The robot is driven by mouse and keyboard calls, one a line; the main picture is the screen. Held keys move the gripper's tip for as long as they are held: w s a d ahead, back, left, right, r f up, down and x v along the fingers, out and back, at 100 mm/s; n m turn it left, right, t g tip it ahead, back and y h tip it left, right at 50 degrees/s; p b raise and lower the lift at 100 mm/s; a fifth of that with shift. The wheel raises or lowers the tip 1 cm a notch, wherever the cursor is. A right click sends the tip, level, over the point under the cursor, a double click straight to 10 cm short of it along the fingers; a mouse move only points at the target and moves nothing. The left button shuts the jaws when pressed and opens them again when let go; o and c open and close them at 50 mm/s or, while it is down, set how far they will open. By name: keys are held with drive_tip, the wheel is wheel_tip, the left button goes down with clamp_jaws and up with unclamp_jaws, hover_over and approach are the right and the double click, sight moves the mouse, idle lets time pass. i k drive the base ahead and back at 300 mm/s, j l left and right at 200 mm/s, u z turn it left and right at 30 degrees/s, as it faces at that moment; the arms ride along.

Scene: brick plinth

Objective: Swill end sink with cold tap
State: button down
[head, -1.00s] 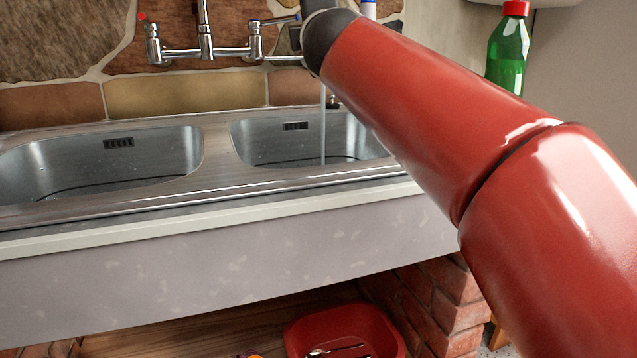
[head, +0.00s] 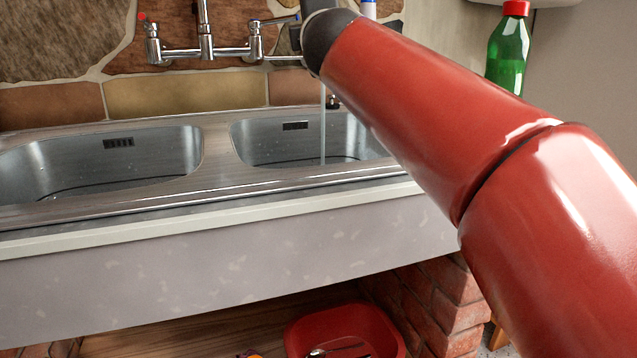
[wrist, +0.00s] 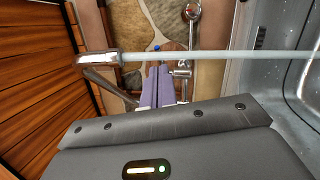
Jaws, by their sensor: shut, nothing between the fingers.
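The steel sink unit (head: 215,165) has two bowls. The right, end bowl (head: 265,140) is partly hidden by my arm. A thin water stream (head: 323,130) falls into it; in the wrist view it leaves the chrome spout (wrist: 98,59) and runs right, toward the sink (wrist: 290,75). The chrome wall tap (head: 205,45) has a red-marked handle (head: 150,25) on the left. The blue-marked cold handle (wrist: 157,47) is just past my fingertips. My gripper (wrist: 159,72) is shut and empty, beside the cold handle; I cannot tell if they touch.
A stone and tile wall (head: 185,94) stands close behind the sink. A green bottle with a red cap (head: 507,50) is at the upper right. A red basin (head: 392,328) with cutlery sits below the counter beside a brick plinth (head: 450,300). The left bowl is unobstructed.

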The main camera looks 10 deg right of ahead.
sight(255, 26)
drive_tip(key=i+l+z, duration=0.15)
drive_tip(key=z, duration=0.25)
drive_tip(key=i+l+z, duration=0.1)
drive_tip(key=z, duration=0.3)
drive_tip(key=i, duration=0.1)
